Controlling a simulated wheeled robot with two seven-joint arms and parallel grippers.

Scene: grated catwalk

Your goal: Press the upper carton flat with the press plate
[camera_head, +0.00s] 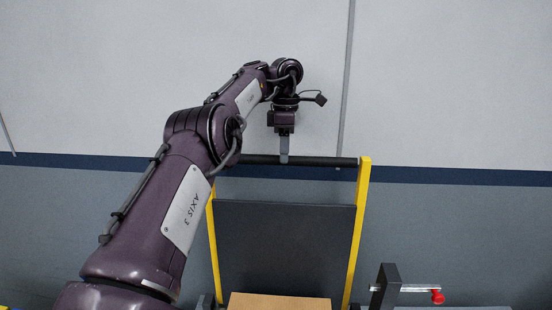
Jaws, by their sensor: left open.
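A tan carton (280,302) shows at the bottom edge; only its top part is in view, and I cannot tell whether another carton lies under it. Behind it stands a dark flat panel (285,240) between two yellow posts; I cannot tell whether this is the press plate. A black crossbar (325,161) joins the posts at the top. My right gripper is out of view.
A dark post (386,287) with a metal rod and a red knob (437,297) stands at the lower right. A grey wall with a dark blue stripe (450,177) is behind. The space right of the yellow frame (359,220) is clear above the knob.

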